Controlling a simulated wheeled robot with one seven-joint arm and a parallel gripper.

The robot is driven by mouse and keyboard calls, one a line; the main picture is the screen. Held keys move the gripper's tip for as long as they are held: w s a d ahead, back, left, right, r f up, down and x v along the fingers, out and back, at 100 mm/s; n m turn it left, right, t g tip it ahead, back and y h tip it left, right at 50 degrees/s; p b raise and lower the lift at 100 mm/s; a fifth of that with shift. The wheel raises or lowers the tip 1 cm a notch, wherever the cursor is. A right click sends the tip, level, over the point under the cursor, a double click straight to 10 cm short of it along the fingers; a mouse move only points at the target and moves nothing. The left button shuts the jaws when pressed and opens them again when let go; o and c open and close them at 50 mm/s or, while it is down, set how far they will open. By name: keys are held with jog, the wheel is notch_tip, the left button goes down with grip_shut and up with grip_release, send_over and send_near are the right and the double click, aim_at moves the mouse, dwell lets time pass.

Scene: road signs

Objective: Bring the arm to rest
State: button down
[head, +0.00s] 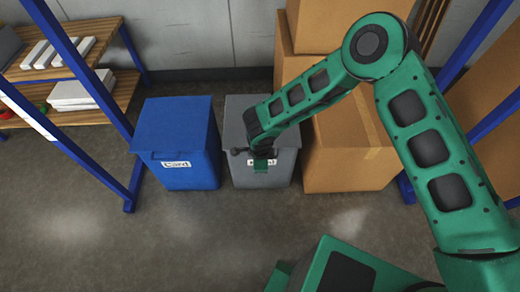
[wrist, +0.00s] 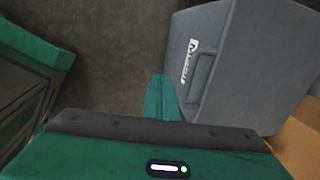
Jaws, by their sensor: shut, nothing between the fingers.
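My green arm reaches from the right of the head view, bends at the elbow and points down to the left. My gripper (head: 263,166) hangs in front of the grey bin (head: 236,110) and partly hides its label. In the wrist view my gripper (wrist: 162,98) is shut and empty. The grey bin (wrist: 235,62) stands to its right there, with a recessed handle and a white label on its face. I cannot tell whether the gripper touches the bin.
A blue bin (head: 180,125) stands left of the grey one. Stacked cardboard boxes (head: 345,155) stand to the right. A wooden shelf (head: 75,72) with blue posts is at the left. The grey floor (head: 130,240) in front of the bins is clear.

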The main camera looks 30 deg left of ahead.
jog(key=s+d+r, duration=0.1)
jog(key=s+d, duration=0.2)
jog(key=s, duration=0.3)
jog(key=shift+s+d+r, duration=0.15)
jog(key=shift+r, duration=0.15)
